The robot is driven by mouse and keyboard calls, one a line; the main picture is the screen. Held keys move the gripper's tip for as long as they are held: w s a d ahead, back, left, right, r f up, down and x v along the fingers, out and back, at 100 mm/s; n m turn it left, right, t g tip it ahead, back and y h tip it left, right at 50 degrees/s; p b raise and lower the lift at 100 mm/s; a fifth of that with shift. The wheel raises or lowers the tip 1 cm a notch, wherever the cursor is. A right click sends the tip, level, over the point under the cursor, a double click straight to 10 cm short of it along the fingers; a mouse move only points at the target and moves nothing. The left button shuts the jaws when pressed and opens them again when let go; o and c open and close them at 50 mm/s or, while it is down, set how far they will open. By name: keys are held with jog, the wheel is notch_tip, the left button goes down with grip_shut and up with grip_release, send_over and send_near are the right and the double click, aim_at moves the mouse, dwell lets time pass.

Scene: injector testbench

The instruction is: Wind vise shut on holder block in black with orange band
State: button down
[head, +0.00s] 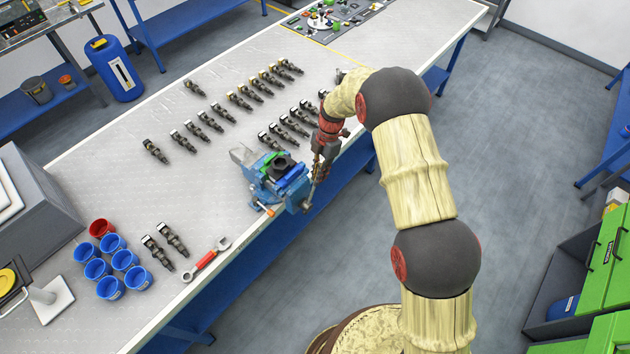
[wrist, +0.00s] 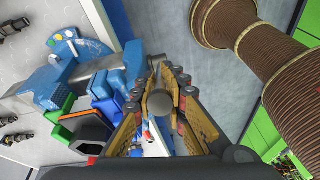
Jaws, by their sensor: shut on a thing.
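The blue vise (head: 272,190) is at the front edge of the long workbench. The dark holder block (head: 284,166) sits between its jaws, beside a green pad. In the wrist view the block (wrist: 87,128) shows black with an orange band, left of my fingers, with the vise body (wrist: 105,75) behind. I cannot tell whether both jaws touch the block. My gripper (head: 312,192) points down at the vise's front end. In the wrist view its fingers (wrist: 158,80) are shut on the vise handle, whose grey round end (wrist: 160,103) shows between them. Their exact contact is partly hidden.
Several injectors (head: 240,100) lie in rows on the workbench (head: 120,150) behind the vise. The floor (head: 510,180) right of the bench is clear.

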jog(key=shift+d+f, duration=0.25)
jog(key=shift+d, duration=0.1)
jog(key=c, duration=1.9)
grip_release()
jog(key=shift+d+r, duration=0.1)
jog(key=shift+r, duration=0.05)
jog(key=shift+w+r, duration=0.1)
jog(key=shift+w+r, duration=0.1)
jog(key=shift+r, duration=0.15)
jog(key=v, duration=1.1)
jog(key=shift+w+d, duration=0.15)
